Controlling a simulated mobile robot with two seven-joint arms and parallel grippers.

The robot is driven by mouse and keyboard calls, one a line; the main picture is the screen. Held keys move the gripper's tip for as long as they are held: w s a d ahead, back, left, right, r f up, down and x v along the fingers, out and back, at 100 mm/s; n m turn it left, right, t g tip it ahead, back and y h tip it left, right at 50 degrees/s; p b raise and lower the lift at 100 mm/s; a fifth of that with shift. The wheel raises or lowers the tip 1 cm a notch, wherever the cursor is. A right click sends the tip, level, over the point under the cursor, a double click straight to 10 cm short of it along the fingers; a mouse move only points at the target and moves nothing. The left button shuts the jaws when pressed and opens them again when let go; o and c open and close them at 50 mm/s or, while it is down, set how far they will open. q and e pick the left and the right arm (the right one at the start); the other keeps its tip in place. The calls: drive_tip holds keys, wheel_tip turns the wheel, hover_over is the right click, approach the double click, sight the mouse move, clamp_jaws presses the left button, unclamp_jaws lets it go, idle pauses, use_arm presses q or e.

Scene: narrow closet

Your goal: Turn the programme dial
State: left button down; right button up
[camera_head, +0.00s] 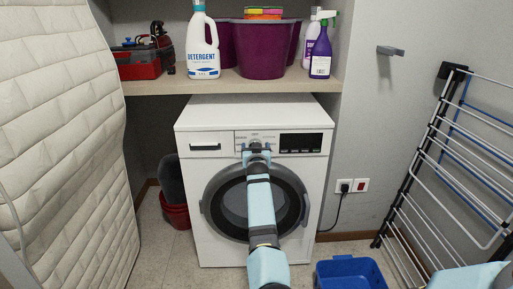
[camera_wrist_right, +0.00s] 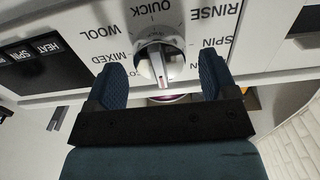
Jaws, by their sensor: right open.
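The programme dial (camera_wrist_right: 157,62) is a round silver-white knob with a raised grip bar on the washing machine's front panel. Words such as QUICK, WOOL, MIXED, SPIN and RINSE are printed around it, upside down in the right wrist view. The grip bar stands nearly upright in that picture, slightly tilted. My right gripper (camera_wrist_right: 163,76) is open, its dark blue fingers on either side of the dial with a visible gap at each side. In the head view my right gripper (camera_head: 256,151) is at the panel's middle and hides most of the dial. My left gripper is not in view.
The washing machine (camera_head: 205,170) stands under a shelf (camera_head: 160,88) holding a detergent bottle (camera_head: 202,45), purple tub (camera_head: 263,50) and spray bottles. A padded mattress (camera_head: 60,130) leans at left. A drying rack (camera_head: 440,160) stands right, a blue bin (camera_head: 350,273) on the floor.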

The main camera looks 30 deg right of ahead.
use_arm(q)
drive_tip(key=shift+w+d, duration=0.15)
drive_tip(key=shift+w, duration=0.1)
use_arm(e)
drive_tip(key=shift+w+d, duration=0.2)
drive_tip(key=shift+w, duration=0.1)
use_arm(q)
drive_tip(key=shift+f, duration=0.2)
use_arm(e)
drive_tip(key=c, duration=0.9)
drive_tip(key=shift+r, duration=0.1)
